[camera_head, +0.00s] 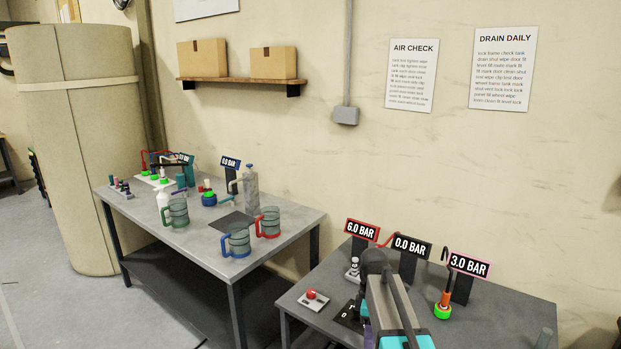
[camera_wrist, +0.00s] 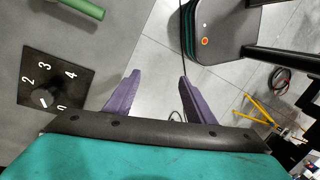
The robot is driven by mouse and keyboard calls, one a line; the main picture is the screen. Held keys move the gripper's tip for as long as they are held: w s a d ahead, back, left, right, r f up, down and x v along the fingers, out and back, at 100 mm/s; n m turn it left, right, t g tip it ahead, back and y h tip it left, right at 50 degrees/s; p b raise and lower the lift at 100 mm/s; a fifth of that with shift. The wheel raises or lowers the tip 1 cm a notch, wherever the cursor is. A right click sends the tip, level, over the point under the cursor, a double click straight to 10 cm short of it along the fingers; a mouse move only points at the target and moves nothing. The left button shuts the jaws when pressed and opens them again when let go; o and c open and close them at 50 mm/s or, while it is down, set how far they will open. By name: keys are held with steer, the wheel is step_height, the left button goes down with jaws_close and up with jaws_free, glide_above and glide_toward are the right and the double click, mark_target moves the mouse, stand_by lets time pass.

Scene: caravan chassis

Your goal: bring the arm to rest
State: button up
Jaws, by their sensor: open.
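My gripper (camera_wrist: 158,78) shows in the wrist view as two purple fingers spread apart, with nothing between them. Beyond the fingers is grey floor. The fingers are near the edge of a grey table, beside a black dial plate (camera_wrist: 62,72) marked with numbers, and look apart from it. In the head view my arm (camera_head: 392,305) reaches over the right table (camera_head: 300,323) and hides part of its top. The fingers are mostly hidden there.
The right table carries a red button box (camera_head: 313,299) and displays reading 6.0 BAR (camera_head: 362,230), 0.0 BAR (camera_head: 411,247) and 3.0 BAR (camera_head: 468,265). The left table (camera_head: 285,229) holds several mugs and tools. A yellow frame (camera_wrist: 262,112) stands on the floor.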

steer(key=s+f+m+g+b, duration=0.1)
steer(key=s+f+m+b, duration=0.2)
steer(key=s+f, duration=1.5)
steer(key=s+f+m+g+b, duration=0.2)
steer(key=s+f+m, duration=0.9)
steer(key=s+f, duration=0.8)
step_height(320, 180, down, 5)
steer(key=shift+d+r+m+b, duration=0.15)
steer(key=shift+m+b, duration=0.15)
steer(key=shift+b, duration=0.4)
